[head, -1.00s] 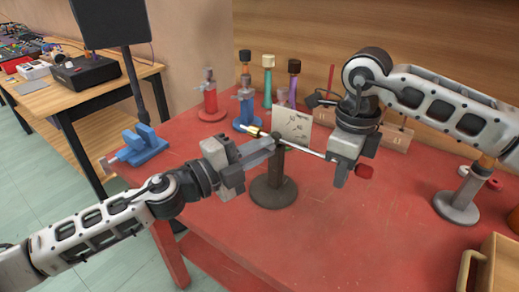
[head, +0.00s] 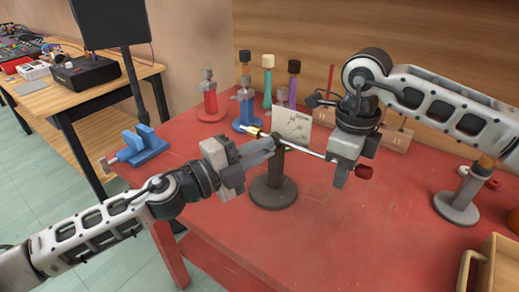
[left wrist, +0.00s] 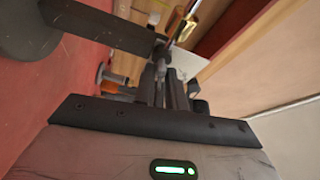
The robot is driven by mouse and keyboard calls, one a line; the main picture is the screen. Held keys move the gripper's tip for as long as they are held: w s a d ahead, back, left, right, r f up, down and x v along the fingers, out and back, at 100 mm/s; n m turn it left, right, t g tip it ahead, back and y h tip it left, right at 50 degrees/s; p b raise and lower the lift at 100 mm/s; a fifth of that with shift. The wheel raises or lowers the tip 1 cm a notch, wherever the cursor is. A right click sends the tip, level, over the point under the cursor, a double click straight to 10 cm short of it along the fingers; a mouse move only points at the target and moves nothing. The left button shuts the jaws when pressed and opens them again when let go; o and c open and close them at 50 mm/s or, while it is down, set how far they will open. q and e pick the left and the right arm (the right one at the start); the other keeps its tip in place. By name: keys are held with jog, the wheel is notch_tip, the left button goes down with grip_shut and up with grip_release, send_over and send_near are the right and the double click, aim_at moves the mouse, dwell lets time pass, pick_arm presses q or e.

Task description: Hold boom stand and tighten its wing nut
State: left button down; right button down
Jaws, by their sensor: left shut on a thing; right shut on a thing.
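The boom stand has a dark round base (head: 273,193) and a short post (head: 276,165) standing upright on the red table. In the left wrist view the fingers (left wrist: 164,82) reach to the clamp by the post (left wrist: 105,28). My right gripper (head: 338,168) is shut on the boom rod, right of the post.
A white card (head: 291,124) stands behind the boom. Red (head: 210,103) and blue (head: 246,113) stands and several capped handles are at the back. A blue vise-like piece (head: 142,146) is at the left, a grey stand (head: 457,208) at the right.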

pick_arm(q)
jog(key=c, duration=1.6)
grip_release()
jog(key=v, duration=1.2)
jog(key=shift+s, duration=0.1)
